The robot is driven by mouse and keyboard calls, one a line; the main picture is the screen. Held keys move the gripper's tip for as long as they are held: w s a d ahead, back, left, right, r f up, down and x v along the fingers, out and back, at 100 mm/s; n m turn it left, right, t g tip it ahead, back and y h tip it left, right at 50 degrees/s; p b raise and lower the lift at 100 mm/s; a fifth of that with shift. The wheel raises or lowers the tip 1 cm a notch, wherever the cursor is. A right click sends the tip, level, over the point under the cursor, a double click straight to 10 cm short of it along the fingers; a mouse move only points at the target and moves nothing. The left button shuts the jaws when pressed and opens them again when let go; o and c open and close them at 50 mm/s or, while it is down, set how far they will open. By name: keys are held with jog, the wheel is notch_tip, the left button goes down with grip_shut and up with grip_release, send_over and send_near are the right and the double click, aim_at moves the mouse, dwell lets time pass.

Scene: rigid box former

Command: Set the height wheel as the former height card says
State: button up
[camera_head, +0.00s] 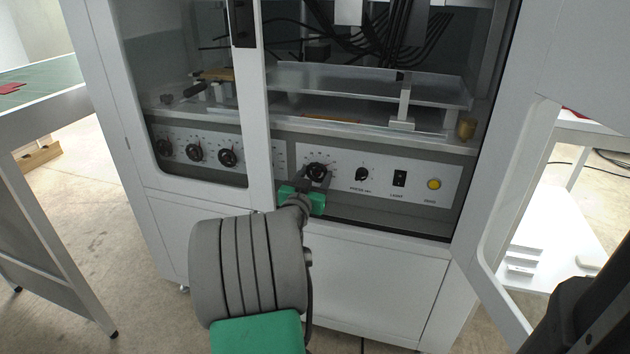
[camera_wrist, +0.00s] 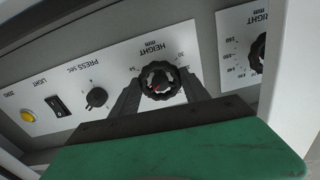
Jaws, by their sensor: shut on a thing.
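The height wheel (camera_wrist: 160,72) is a black knob on a white panel labelled HEIGHT mm, upside down in the wrist view. My gripper (camera_wrist: 160,84) has one finger on each side of the wheel and is shut on it. A small orange-red mark shows on the wheel's face. Some scale numbers around it are legible, others are covered by the fingers, and I cannot tell the exact setting. In the head view the height wheel (camera_head: 317,169) sits just above my gripper (camera_head: 317,182). I cannot make out a former height card in either view.
Right of the height wheel are a PRESS knob (camera_head: 362,174), a LIGHT switch (camera_head: 399,178) and a yellow button (camera_head: 434,184). Several other black wheels (camera_head: 228,157) sit behind the left door (camera_head: 258,120). The open right door (camera_head: 500,170) stands beside the opening. A table (camera_head: 50,95) is far left.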

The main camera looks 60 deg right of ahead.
dwell(0.3)
jog(key=o, duration=1.4)
jog(key=shift+c, duration=0.2)
jog(key=s+a, duration=0.1)
jog(key=a, duration=0.6)
jog(key=shift+s+a+p, duration=0.15)
jog(key=shift+a+p, duration=0.2)
jog(key=shift+p, duration=0.1)
